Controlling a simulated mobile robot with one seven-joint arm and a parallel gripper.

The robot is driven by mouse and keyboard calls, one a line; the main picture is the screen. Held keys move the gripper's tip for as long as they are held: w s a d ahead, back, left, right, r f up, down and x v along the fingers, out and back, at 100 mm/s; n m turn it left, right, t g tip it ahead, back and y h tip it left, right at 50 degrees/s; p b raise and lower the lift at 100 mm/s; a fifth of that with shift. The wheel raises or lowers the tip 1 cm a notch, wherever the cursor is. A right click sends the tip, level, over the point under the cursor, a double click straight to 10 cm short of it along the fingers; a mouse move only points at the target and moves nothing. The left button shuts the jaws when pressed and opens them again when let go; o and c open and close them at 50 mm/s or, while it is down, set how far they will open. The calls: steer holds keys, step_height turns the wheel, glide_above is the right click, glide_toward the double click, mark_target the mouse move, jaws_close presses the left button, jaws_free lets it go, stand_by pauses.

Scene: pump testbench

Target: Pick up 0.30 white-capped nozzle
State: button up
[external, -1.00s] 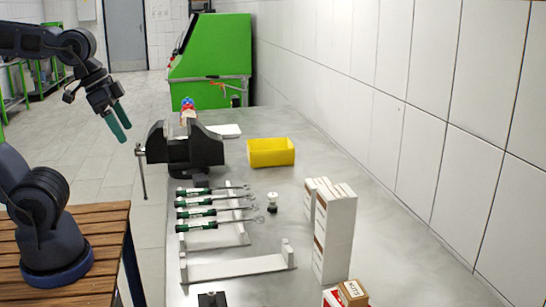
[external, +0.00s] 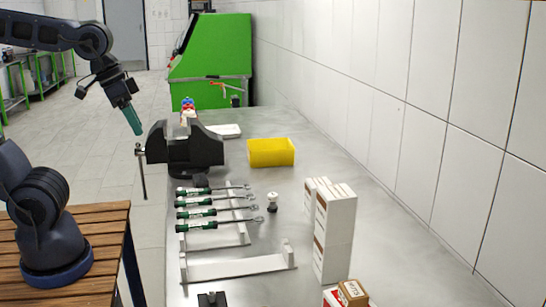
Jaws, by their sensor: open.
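Several small nozzles (external: 188,104) with blue, red and pale caps stand close together behind the vise, partly hidden by it. I cannot read any size marks, so I cannot tell which one is the 0.30 white-capped nozzle. A separate small part with a white top and dark base (external: 272,201) stands upright on the bench, right of the wrenches. My gripper (external: 133,121) has green fingers, points down, and is in the air left of the vise. It is open and empty, apart from the nozzles; its fingers overlap in this view.
A black vise (external: 195,148) stands on the bench near the nozzles. A yellow bin (external: 271,153) is to its right. Green-handled wrenches (external: 215,211) lie on a white rack (external: 238,267). White boxes (external: 334,235) stand at right. The bench's far right is clear.

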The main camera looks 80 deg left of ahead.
steer(key=w+a+n+g, duration=0.1)
steer(key=w+n, duration=0.4)
steer(key=w, duration=0.5)
steer(key=n+g, duration=0.3)
steer(key=n, duration=0.9)
glide_toward(273, 194)
steer(key=shift+s+d+f, duration=0.2)
steer(key=shift+s+f, duration=0.05)
steer(key=shift+s, duration=0.15)
steer(key=shift+w+a+f, duration=0.15)
steer(key=shift+w+f, duration=0.15)
steer(key=shift+f, duration=0.25)
step_height(273, 194, down, 11)
steer(key=shift+w+r, duration=0.15)
steer(key=shift+r, duration=0.05)
steer(key=c, duration=1.1)
